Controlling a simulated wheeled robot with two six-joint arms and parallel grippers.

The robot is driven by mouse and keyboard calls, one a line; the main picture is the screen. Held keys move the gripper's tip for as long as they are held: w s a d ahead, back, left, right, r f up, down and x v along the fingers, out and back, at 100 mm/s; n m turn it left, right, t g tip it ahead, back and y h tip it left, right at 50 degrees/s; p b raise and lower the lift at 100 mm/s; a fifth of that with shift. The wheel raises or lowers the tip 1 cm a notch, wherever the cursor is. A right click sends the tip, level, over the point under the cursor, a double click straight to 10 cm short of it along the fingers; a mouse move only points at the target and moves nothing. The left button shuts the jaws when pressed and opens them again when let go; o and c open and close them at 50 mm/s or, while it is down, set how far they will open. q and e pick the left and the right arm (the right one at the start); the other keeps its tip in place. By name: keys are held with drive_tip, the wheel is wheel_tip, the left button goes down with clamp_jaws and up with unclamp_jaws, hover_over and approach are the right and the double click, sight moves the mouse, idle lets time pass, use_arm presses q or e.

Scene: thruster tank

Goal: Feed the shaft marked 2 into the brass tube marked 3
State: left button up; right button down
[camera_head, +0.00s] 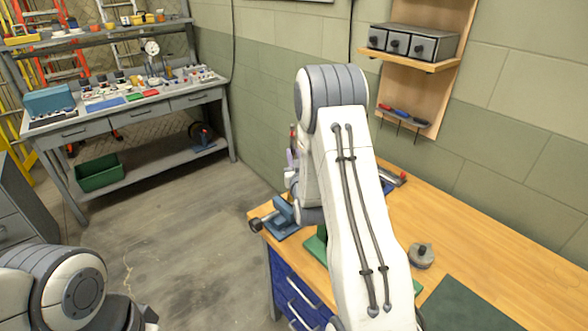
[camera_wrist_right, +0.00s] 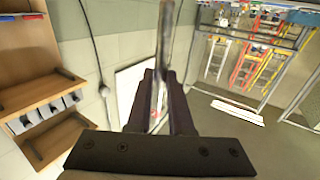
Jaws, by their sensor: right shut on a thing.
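My right gripper (camera_wrist_right: 160,95) is shut on a thin grey metal shaft (camera_wrist_right: 164,40) in the right wrist view. The shaft stands up from between the dark fingers, and no mark on it can be read. In the head view my right gripper (camera_head: 292,163) is mostly hidden behind my white arm, above the far left end of the wooden bench. I cannot make out the brass tube marked 3 in either view; my right arm covers part of the bench. My left arm is at the lower left of the head view, and its fingers do not show.
A blue vise (camera_head: 285,216) stands at the far left end of the wooden bench (camera_head: 480,255). A round grey part (camera_head: 421,255) and a dark green mat (camera_head: 468,305) lie to the right of my arm. A wall shelf (camera_head: 412,60) holds grey drawers.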

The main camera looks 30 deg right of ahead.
wheel_tip(320, 180, down, 11)
drive_tip(key=b, duration=0.7)
drive_tip(key=shift+r, duration=0.15)
idle(0.4)
drive_tip(key=c, duration=0.7)
unclamp_jaws()
drive_tip(key=shift+c, duration=0.2)
drive_tip(key=shift+s, duration=0.1)
